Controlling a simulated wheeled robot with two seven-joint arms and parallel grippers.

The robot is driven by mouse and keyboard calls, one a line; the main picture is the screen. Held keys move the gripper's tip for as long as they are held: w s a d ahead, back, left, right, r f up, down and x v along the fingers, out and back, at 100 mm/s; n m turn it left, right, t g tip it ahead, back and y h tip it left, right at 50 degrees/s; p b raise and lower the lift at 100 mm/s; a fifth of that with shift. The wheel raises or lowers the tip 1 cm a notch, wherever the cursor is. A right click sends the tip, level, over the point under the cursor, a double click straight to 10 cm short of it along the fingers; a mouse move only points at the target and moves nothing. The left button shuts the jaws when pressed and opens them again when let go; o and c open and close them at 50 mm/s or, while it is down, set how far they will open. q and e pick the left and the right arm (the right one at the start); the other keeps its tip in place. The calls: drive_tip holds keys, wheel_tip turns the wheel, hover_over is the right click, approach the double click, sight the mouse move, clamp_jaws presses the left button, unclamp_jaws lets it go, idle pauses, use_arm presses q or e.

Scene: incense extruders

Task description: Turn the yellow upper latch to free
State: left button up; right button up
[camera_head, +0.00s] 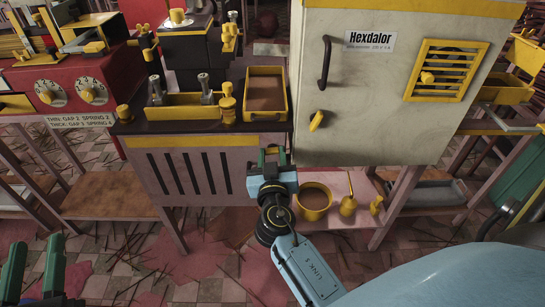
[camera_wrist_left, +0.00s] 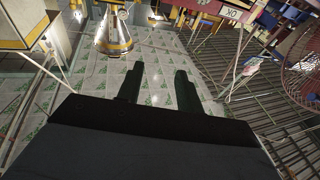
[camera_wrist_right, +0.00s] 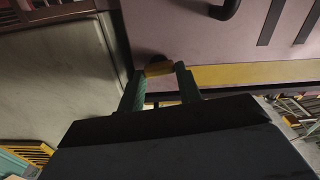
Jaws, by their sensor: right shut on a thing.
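My right gripper (camera_head: 272,157) is at the right end of the pink slotted housing (camera_head: 212,175), beside the white cabinet. In the right wrist view its green fingers are shut on a small yellow latch (camera_wrist_right: 158,69), with a dark round part behind it. The fingers cover this latch in the head view. A second yellow latch (camera_head: 316,121) sits tilted on the white cabinet door (camera_head: 375,100), apart from both grippers. My left gripper (camera_head: 34,265) is at the lower left, away from the machines. Its fingers are apart and empty in the left wrist view (camera_wrist_left: 160,85).
A black door handle (camera_head: 325,62) and a yellow vent (camera_head: 445,70) are on the white cabinet. A yellow-rimmed tray (camera_head: 284,93) sits above the housing. A yellow bowl (camera_head: 314,190) and an oil can (camera_head: 348,205) stand on the low shelf close to my right wrist.

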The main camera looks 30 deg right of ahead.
drive_tip(key=shift+f+n, duration=0.1)
drive_tip(key=shift+n, duration=1.6)
drive_tip(key=n, duration=0.2)
drive_tip(key=shift+a+n, duration=0.1)
drive_tip(key=shift+n, duration=1.2)
use_arm(q)
drive_tip(key=shift+w+a+f+g+y, duration=0.1)
drive_tip(key=shift+f+g+y, duration=0.25)
drive_tip(key=shift+f, duration=0.35)
use_arm(e)
drive_tip(key=shift+n, duration=1.8)
use_arm(q)
drive_tip(key=shift+f, duration=0.1)
use_arm(e)
drive_tip(key=shift+f, duration=0.1)
drive_tip(key=o, duration=1)
drive_tip(key=shift+w, duration=0.1)
drive_tip(key=shift+a, duration=0.1)
